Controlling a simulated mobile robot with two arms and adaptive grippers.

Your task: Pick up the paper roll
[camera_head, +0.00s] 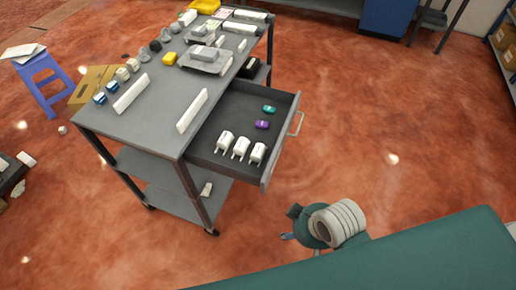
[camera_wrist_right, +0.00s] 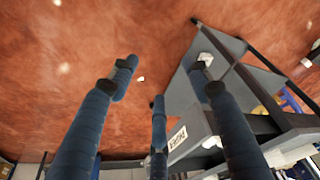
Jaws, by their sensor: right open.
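I cannot pick out the paper roll with certainty. A small white object (camera_head: 206,189) lies on the lower shelf of the grey cart (camera_head: 190,131), and it may show in the right wrist view (camera_wrist_right: 207,59) near a finger; its shape is too small to tell. My right gripper (camera_head: 290,224) is in front of the cart's open drawer, to its lower right and apart from it. In the right wrist view its three dark blue fingers (camera_wrist_right: 155,85) are spread and empty. My left gripper is not in view.
The open drawer (camera_head: 284,150) holds three white parts (camera_head: 240,148), a green item (camera_head: 269,109) and a purple item (camera_head: 262,124). White bars (camera_head: 192,110) and several small parts stand on the cart top. A blue stool (camera_head: 44,78) is at left. The floor right of the drawer is clear.

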